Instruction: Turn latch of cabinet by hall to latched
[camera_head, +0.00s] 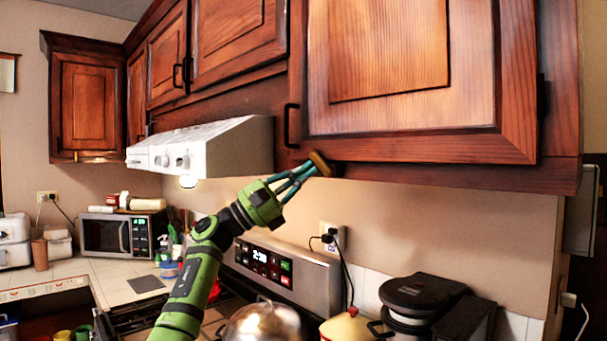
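The cabinet by the hall is the large dark-wood wall cabinet (420,80) at the right, and its door looks closed. A small tan-brown piece (319,162), which looks like its latch, sits tilted at the door's lower left corner, below the black handle (291,125). My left gripper (312,172) reaches up from below, with its teal fingers at this piece. The fingertips overlap it in the picture, so I cannot tell whether they grip it or only touch it. My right gripper is out of view.
A white range hood (205,147) is close on the left of my gripper. Below are the stove panel (282,272), a metal pot (263,322) and a black appliance (422,298). A plugged outlet (333,238) is on the wall. Space directly under the cabinet is clear.

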